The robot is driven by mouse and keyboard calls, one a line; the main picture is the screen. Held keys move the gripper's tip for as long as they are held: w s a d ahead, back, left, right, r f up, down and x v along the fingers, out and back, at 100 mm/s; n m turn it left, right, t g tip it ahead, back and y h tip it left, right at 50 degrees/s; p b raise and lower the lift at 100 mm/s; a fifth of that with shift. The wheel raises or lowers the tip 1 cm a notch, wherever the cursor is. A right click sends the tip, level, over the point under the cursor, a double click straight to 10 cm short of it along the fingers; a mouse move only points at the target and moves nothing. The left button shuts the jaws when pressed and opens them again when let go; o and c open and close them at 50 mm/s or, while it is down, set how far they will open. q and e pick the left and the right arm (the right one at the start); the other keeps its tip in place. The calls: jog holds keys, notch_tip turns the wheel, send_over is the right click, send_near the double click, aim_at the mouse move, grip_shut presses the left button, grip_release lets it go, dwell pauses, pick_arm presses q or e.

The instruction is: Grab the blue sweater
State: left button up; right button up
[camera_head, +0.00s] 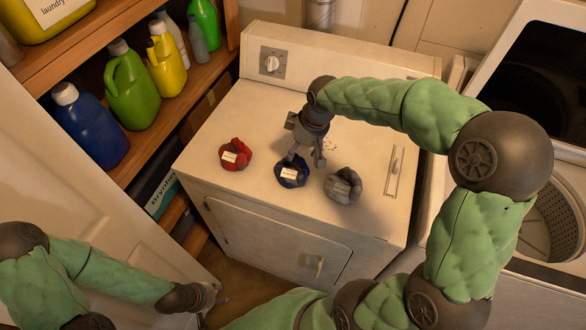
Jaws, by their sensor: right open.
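The blue sweater (290,174) is a small dark blue bundle with a white label, lying on top of the white dryer between a red bundle and a grey bundle. My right gripper (305,160) is open just above and behind it, fingers pointing down. One finger is over the sweater's upper edge and the other is to its right; whether they touch it I cannot tell. My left gripper (218,298) is low at the bottom left, beside the dryer's front and away from the sweater. Its fingers are too small to read.
A red bundle (236,154) and a grey bundle (343,186) flank the sweater on the dryer top (240,115). Shelves (150,150) with several detergent bottles stand at left. A washer with an open lid (545,60) is at right. The dryer's front edge is clear.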

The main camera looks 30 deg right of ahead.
aim_at(299, 155)
jog(key=b+x, duration=0.1)
jog(key=x, duration=0.3)
jog(key=shift+f+b, duration=0.3)
jog(key=shift+f, duration=0.15)
grip_shut()
